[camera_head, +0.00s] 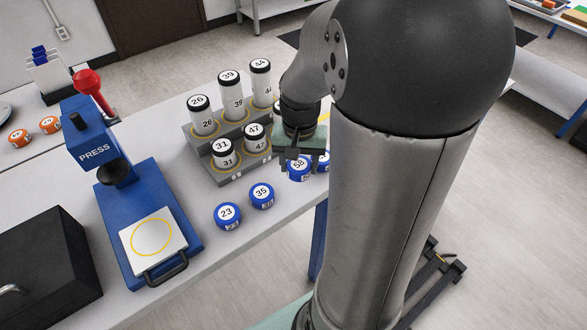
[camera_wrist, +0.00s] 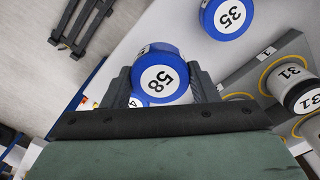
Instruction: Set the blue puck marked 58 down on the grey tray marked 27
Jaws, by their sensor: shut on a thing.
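The blue puck marked 58 (camera_head: 299,170) has a white top and sits between the fingers of my gripper (camera_head: 301,160), at the table's edge right of the bottle rack. In the wrist view the puck (camera_wrist: 161,79) shows face-on, with one dark finger on each side of it. My gripper (camera_wrist: 163,88) is shut on it. Whether the puck touches the table or is lifted I cannot tell. I see no grey tray marked 27 in either view.
Blue pucks 23 (camera_head: 228,215) and 35 (camera_head: 262,196) lie on the table nearby; another blue puck (camera_head: 323,162) is partly hidden beside 58. A grey rack (camera_head: 232,176) holds several numbered cylinders. A blue press (camera_head: 115,205) and a black box (camera_head: 42,262) stand left.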

